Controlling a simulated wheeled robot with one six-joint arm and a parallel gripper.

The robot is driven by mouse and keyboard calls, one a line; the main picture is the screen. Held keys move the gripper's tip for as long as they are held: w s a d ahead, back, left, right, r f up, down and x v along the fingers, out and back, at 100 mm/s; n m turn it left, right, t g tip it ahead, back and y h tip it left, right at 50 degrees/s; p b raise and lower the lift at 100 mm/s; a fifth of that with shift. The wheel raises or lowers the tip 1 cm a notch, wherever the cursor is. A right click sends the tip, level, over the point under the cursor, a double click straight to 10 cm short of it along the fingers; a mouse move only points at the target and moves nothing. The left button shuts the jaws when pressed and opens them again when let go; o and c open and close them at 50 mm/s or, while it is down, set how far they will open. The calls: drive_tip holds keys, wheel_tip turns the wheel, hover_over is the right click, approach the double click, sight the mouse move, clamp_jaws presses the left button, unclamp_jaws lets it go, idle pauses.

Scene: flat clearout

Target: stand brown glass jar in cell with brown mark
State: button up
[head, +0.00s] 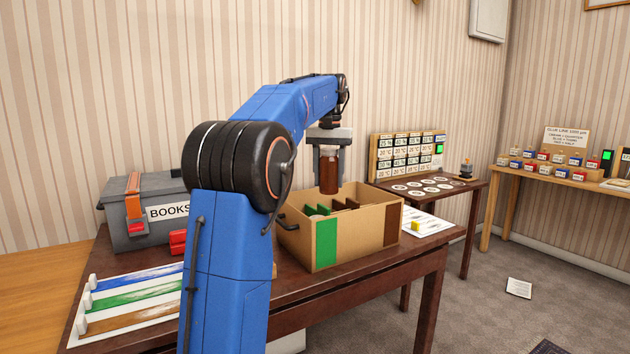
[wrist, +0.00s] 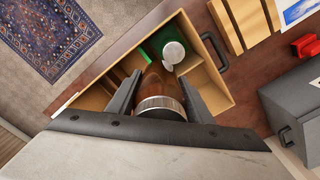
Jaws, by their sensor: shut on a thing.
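My gripper (head: 328,158) is shut on the brown glass jar (head: 328,174) and holds it upright above the cardboard box (head: 355,245). In the wrist view the jar (wrist: 158,88) sits between the two fingers (wrist: 160,78), its pale lid towards the camera. The box has dividers inside. A green mark (head: 326,243) and a brown mark (head: 393,223) show on its near side. In the wrist view a white round item (wrist: 173,52) stands in the box near the green part. The cell floor below the jar is hidden by the jar and fingers.
A grey BOOKS case (head: 150,212) and a board with blue, green and brown stripes (head: 130,297) lie on the same dark table. A white sheet with a yellow block (head: 415,226) lies right of the box. A smaller table with white discs (head: 420,187) stands beyond.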

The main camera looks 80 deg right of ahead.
drive_tip(key=s+d, duration=1.2)
drive_tip(key=s, duration=0.4)
drive_tip(key=shift+r, duration=0.4)
drive_tip(key=shift+d, duration=0.1)
drive_tip(key=shift+f, duration=0.15)
wheel_tip(320, 180, down, 16)
idle(3.6)
drive_tip(key=shift+f, duration=0.7)
idle(0.8)
